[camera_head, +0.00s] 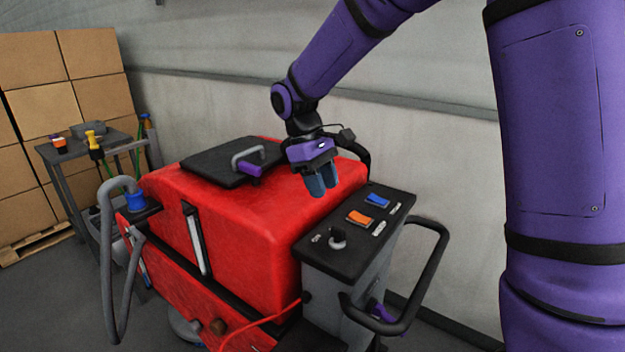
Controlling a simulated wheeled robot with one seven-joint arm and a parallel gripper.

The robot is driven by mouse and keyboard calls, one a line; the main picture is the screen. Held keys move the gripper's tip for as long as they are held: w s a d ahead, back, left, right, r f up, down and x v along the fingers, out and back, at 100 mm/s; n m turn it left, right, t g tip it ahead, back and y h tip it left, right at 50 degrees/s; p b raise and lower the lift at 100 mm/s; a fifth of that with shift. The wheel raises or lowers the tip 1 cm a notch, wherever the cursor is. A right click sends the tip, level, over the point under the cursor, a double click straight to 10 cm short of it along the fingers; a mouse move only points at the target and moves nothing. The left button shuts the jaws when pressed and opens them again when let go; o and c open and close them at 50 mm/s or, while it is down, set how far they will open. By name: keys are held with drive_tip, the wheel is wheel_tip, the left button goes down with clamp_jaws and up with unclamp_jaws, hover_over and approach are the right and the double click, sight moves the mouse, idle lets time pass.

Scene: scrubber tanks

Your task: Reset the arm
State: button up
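My purple arm reaches in from the upper right. My gripper (322,186) hangs over the right end of the red scrubber (245,215), with its blue-grey fingers pointing down. A narrow gap shows between the fingers, and nothing is seen held in it. The fingertips appear above the red body, near the back edge of the dark control panel (345,250). Whether they touch the body cannot be told.
A black lid (215,163) with a grey and purple handle lies on the scrubber's top. A black push handle (440,265) sticks out right. A grey hose (108,260) hangs left. A small table (60,155) and stacked boxes (45,100) stand back left. The wall is close behind.

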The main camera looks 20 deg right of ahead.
drive_tip(key=s+d+r+m+t+y, duration=0.2)
drive_tip(key=s+d+r+m+t, duration=0.3)
drive_tip(key=s+r, duration=0.6)
drive_tip(key=s+d+m+t, duration=0.2)
drive_tip(key=s+d+t, duration=0.1)
drive_tip(key=s, duration=1)
drive_tip(key=shift+s+d+r+t+y, duration=0.2)
drive_tip(key=shift+d+t+y, duration=0.2)
drive_tip(key=shift+d, duration=0.3)
